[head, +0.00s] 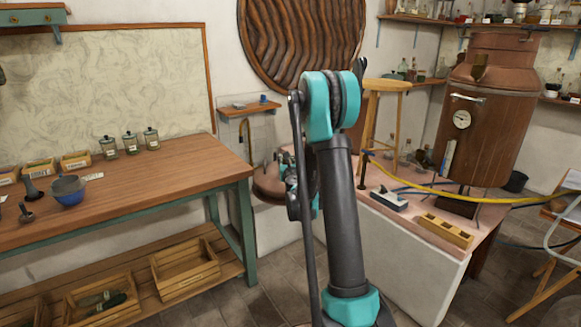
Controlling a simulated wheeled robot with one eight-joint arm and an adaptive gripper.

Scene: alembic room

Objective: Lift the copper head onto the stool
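A rounded copper-brown piece (268,184), which looks like the copper head, shows behind my arm, just right of the wooden bench. A thin curved pipe (247,135) rises at its left side. The wooden stool (388,85) stands right of my raised arm. Its seat top looks bare where I see it, and its left part is hidden by my arm. My gripper (286,172) shows only in small part beside the copper piece, mostly covered by my arm links. I cannot tell whether it touches the piece or whether its fingers are open.
A wooden bench (150,172) with jars, small boxes and a blue bowl (68,190) fills the left. A low table (405,215) on the right bears a yellow hose (445,193) and a wooden block (446,230). Tiled floor shows between.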

